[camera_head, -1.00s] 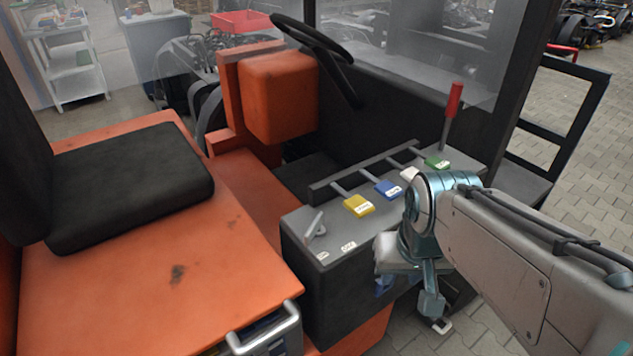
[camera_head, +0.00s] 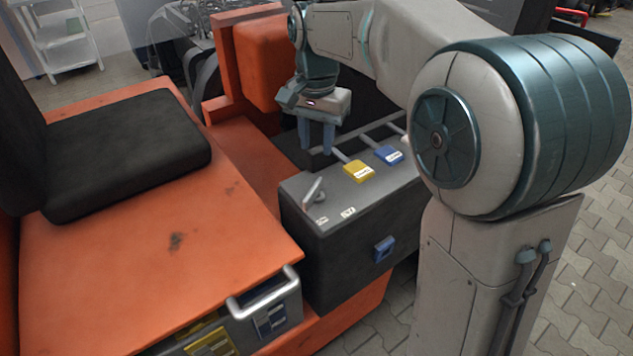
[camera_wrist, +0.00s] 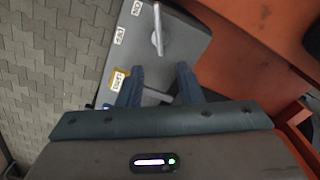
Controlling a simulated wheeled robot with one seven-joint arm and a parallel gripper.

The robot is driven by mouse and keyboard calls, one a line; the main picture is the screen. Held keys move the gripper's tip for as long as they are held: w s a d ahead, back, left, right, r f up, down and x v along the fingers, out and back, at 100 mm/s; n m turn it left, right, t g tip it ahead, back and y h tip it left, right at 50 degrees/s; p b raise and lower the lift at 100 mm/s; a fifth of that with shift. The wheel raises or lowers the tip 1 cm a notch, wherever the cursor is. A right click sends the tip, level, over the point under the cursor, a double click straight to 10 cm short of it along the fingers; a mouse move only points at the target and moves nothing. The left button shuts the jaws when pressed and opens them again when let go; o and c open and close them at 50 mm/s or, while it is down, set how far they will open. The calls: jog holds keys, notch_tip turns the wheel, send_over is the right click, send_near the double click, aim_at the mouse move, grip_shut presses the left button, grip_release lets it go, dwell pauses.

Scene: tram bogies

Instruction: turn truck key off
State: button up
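The truck key (camera_head: 313,192) is a grey lever-like handle on the near left corner of the dark control box (camera_head: 345,245). Two small white labels (camera_head: 347,212) sit beside it. In the wrist view the key (camera_wrist: 157,30) stands near the top, with the ON and OFF labels to its left. My gripper (camera_head: 318,150) points down above the far left side of the box, behind the key and apart from it. Its two blue fingers (camera_wrist: 160,85) are spread with a gap between them and hold nothing. The key's exact angle against the labels is hard to tell.
A yellow lever (camera_head: 359,171) and a blue lever (camera_head: 388,154) stand on the box, right of the key. The black seat (camera_head: 130,150) and orange truck body (camera_head: 150,240) lie left. An orange column (camera_head: 262,65) rises behind my gripper.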

aim_at(317, 183)
notch_tip(317, 183, down, 12)
jog(key=shift+r, duration=0.1)
dwell(0.4)
grip_shut()
